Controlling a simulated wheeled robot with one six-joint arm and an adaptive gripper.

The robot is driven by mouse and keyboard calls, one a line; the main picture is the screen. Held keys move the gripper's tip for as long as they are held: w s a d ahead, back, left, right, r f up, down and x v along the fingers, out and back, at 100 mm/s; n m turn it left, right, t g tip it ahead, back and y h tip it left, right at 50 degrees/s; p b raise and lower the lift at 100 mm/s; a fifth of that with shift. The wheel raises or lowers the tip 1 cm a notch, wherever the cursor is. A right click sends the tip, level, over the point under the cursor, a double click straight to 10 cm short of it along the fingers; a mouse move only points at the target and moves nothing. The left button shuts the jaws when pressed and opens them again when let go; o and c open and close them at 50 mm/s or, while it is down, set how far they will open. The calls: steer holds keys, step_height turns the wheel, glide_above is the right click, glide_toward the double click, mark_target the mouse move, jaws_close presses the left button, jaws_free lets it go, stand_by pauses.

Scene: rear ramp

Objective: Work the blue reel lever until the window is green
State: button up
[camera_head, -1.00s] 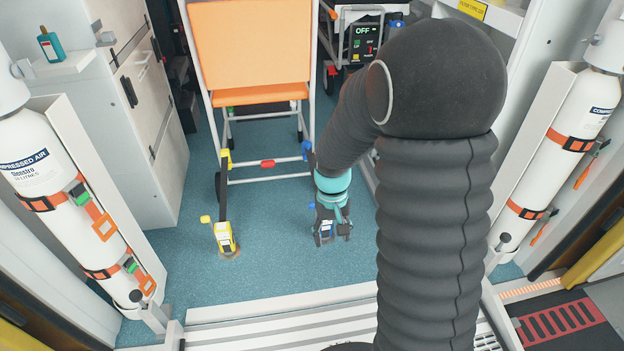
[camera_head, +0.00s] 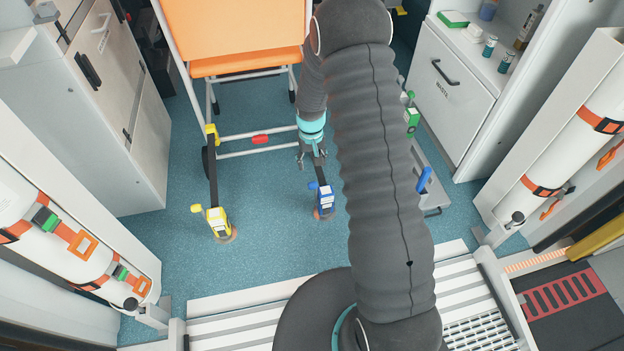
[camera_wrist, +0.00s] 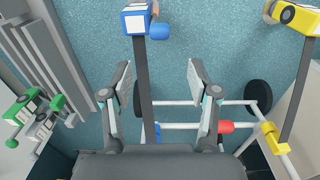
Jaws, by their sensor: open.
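The blue reel (camera_head: 325,202) sits on the floor, with a dark strap running from it towards the chair. Its blue lever (camera_head: 312,186) sticks out at its upper left. In the wrist view the blue reel (camera_wrist: 136,21) is at the top edge, partly cut off, with its lever (camera_wrist: 159,31) to the lower right. The window's colour cannot be made out. My gripper (camera_head: 311,158) is open and apart from the reel, on its chair side. In the wrist view the strap passes between the spread fingers of my gripper (camera_wrist: 160,82), with nothing clamped.
A yellow reel (camera_head: 217,222) with its own strap stands to the left. The orange wheeled chair (camera_head: 236,35) is behind, with a red piece (camera_head: 260,139) on its crossbar. A green reel (camera_head: 411,121) is right of my arm. Open blue floor lies in front of the reels.

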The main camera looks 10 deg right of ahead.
mark_target(313, 183)
step_height(313, 183, down, 13)
steer(key=shift+d+r, duration=0.15)
steer(key=shift+r, duration=0.05)
steer(key=shift+c, duration=0.2)
steer(key=shift+s+d, duration=0.1)
jaws_close()
